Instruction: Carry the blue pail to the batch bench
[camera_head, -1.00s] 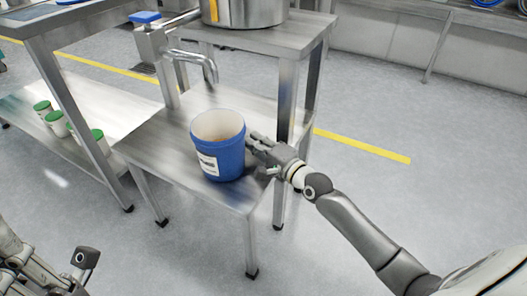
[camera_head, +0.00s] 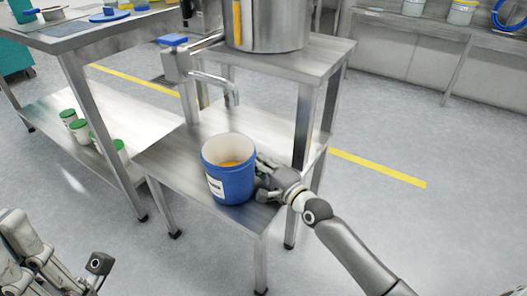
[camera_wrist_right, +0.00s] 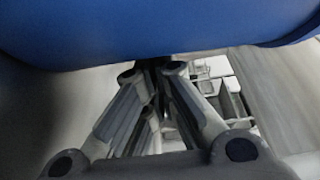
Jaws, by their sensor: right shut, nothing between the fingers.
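The blue pail (camera_head: 232,184) with a white label stands upright on the lower shelf (camera_head: 178,160) of a steel stand, below a spout (camera_head: 228,88). Its top is open and yellow-orange contents show inside. My right gripper (camera_head: 262,178) is at the pail's right side, shut with nothing between its fingers. In the right wrist view the blue wall (camera_wrist_right: 150,35) fills the top and the fingers (camera_wrist_right: 150,72) meet just below it. My left gripper (camera_head: 95,268) is partly visible at the lower left, away from the pail; its fingers are unclear. I cannot tell which bench is the batch bench.
A steel tank (camera_head: 268,25) stands on the stand's upper level. A table (camera_head: 95,30) at left has green-lidded jars (camera_head: 78,130) on its lower shelf. A bench (camera_head: 420,30) at upper right holds pails (camera_head: 461,12). The floor (camera_head: 440,235) at right is clear.

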